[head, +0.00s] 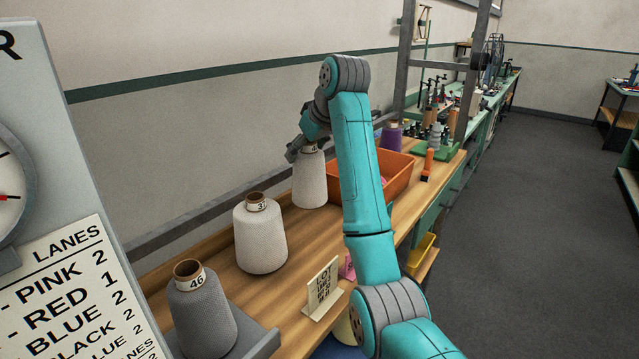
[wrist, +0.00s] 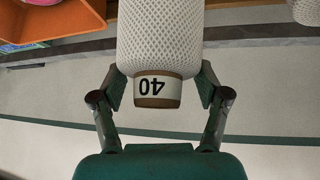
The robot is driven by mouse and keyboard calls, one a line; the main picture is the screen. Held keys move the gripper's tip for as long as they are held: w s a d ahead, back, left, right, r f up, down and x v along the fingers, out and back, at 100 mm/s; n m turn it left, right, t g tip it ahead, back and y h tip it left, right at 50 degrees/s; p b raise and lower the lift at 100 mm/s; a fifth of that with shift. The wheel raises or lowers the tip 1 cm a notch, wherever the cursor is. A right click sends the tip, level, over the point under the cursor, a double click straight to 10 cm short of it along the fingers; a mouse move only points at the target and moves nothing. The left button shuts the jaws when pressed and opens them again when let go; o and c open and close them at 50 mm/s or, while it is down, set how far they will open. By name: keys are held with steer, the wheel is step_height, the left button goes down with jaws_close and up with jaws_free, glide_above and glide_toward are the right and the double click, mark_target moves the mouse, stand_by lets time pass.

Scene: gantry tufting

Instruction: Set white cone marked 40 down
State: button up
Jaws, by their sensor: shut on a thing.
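The white cone marked 40 (head: 310,182) stands upright at the back of the wooden bench, left of the orange bin. My gripper (head: 306,146) is at its top, with the arm coming over from the right. In the wrist view, which is upside down, the white cone (wrist: 158,38) shows its brown tube end with the 40 label. The two fingers of my gripper (wrist: 160,90) are shut on it, one on each side near the label. Its base looks at bench level in the head view, but I cannot tell if it touches.
An orange bin (head: 400,178) and purple cone (head: 391,137) are to the right. A lettered card (head: 322,288) stands at the front edge. Bare wood lies between the white cones.

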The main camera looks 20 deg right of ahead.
step_height(320, 180, down, 6)
steer(key=shift+f, duration=0.25)
steer(key=o, duration=1.7)
steer(key=shift+c, duration=0.2)
